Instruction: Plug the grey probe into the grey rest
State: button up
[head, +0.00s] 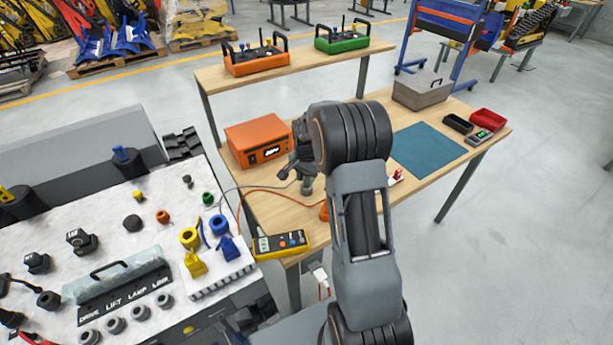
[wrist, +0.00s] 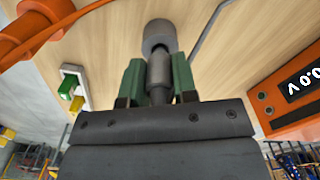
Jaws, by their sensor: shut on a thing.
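My gripper (wrist: 159,88) is shut on the grey probe (wrist: 160,72), a slim grey cylinder between its green-faced fingers. In the head view my gripper (head: 302,165) points down over the bench, just right of the orange meter. The grey rest (wrist: 157,36), a wider grey cylinder, shows directly beyond the probe's end in the wrist view. The two line up closely there. I cannot tell whether the probe is inside it, touching it or just short of it. In the head view a grey piece (head: 307,186) stands below my gripper, partly hidden by it.
The orange meter (head: 257,143) stands close by, with grey and orange cables near it. An orange rest (wrist: 22,38) is at the left in the wrist view. A yellow tester (head: 281,244) lies at the bench's front. A blue mat (head: 427,150) lies clear to the right.

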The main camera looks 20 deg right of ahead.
jog(key=shift+f+b, duration=0.5)
jog(key=shift+f, duration=0.3)
jog(key=o, duration=1)
notch_tip(320, 180, up, 14)
jog(key=shift+f, duration=0.1)
